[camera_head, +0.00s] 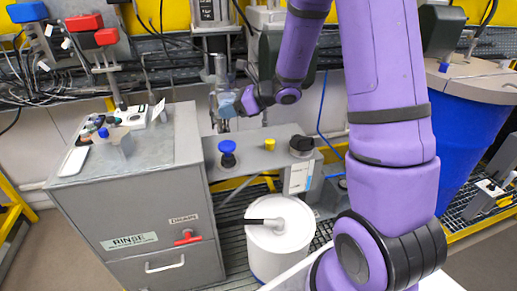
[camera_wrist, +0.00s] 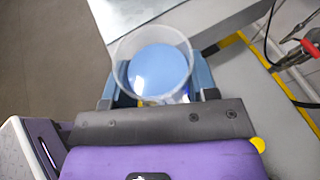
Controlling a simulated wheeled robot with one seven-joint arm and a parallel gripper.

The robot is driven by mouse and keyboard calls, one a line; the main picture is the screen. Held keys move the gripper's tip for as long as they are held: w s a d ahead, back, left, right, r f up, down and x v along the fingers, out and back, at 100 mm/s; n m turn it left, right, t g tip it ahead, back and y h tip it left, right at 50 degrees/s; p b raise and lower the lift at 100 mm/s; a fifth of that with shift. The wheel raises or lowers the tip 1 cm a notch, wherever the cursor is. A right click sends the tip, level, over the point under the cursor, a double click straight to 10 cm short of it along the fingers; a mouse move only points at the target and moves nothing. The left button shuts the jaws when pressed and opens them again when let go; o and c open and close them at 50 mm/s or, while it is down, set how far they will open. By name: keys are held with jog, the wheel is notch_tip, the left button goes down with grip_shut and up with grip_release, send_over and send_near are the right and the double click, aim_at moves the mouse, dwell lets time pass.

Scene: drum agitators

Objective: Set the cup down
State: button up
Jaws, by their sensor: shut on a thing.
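A clear round cup (camera_wrist: 138,48) with a light blue inside or bottom is in the wrist view. My gripper (camera_wrist: 155,86) is shut on it, one blue-grey finger on each side. In the head view my gripper (camera_head: 228,104) is over the back of the bench, near a metal post. The cup cannot be told apart from the blue fingers there. What lies directly under the cup is hidden.
A grey cabinet (camera_head: 125,190) marked RINSE stands at left, with small bottles and a white tray (camera_head: 74,160) on top. A grey ledge (camera_head: 255,160) carries a blue knob (camera_head: 227,148) and a black cap (camera_head: 301,145). A white drum (camera_head: 279,240) stands in front; a blue drum (camera_head: 462,120) is right.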

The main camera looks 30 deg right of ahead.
jog(key=s+d+f+m+t+h, duration=0.1)
jog(key=s+d+f, duration=0.5)
jog(key=d+f, duration=0.55)
jog(key=s+d+f+m+t+h, duration=0.15)
jog(key=s+d+f, duration=0.35)
jog(key=d+f, duration=0.7)
jog(key=r, duration=0.1)
send_over(270, 162)
jog(key=shift+w+a+r, duration=0.1)
jog(key=shift+w+r, duration=0.05)
jog(key=shift+r, duration=0.05)
jog(key=shift+f, duration=1.75)
jog(key=shift+f, duration=0.1)
jog(key=o, duration=1)
